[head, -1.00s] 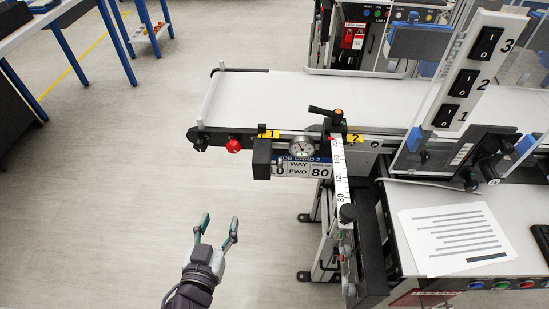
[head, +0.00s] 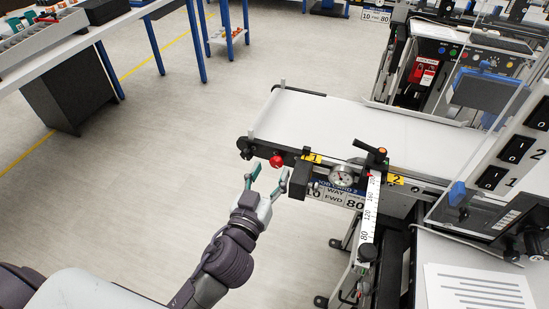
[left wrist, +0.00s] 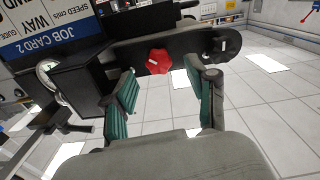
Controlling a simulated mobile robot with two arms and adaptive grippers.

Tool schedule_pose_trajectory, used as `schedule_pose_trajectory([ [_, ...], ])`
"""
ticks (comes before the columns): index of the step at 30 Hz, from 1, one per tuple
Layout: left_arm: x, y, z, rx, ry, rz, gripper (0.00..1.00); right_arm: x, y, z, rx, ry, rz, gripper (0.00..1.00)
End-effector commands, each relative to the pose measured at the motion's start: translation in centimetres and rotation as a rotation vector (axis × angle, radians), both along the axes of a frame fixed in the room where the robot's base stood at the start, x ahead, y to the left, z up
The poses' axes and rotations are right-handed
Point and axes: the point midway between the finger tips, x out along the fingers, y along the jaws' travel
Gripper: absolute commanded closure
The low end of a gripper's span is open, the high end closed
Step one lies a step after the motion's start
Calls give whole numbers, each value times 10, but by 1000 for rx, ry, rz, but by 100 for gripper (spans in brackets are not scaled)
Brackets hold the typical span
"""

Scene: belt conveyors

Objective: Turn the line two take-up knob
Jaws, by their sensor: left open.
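The red knob (head: 277,161) sits on the dark side rail near the left end of the white conveyor belt (head: 330,120). A black knob (head: 246,154) is to its left at the rail's end. My left gripper (head: 267,179) is open just below and in front of the red knob. In the left wrist view the red lobed knob (left wrist: 159,61) shows beyond the two open green-padded fingers (left wrist: 165,98), with nothing between them. The fingers look apart from the knob. My right gripper is not in view.
A black block (head: 301,180) sticks out from the rail close to the right of my left gripper, also in the left wrist view (left wrist: 82,84). A dial gauge (head: 342,175) and job card (head: 336,195) are further right. Open floor (head: 170,170) lies to the left.

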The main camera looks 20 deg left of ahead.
Motion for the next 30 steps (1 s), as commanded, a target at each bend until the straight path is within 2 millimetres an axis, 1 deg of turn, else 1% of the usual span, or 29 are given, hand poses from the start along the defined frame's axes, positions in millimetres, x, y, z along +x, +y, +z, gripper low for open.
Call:
schedule_pose_trajectory([
  [1,9,0,3,3,-2,0,43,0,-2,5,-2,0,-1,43],
  [6,26,-1,1,2,1,0,43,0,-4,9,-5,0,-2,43],
  [10,31,-1,0,0,1,0,43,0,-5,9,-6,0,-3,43],
  [17,32,-1,-1,0,1,0,43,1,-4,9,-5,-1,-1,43],
  [18,32,-1,-1,0,1,0,46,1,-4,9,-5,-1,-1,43],
  [20,32,-1,-1,0,1,0,56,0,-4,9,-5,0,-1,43],
  [27,32,-1,-1,0,1,0,96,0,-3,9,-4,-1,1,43],
  [28,32,-1,0,0,1,0,100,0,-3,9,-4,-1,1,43],
  [30,32,-1,0,0,1,1,100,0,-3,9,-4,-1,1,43],
])
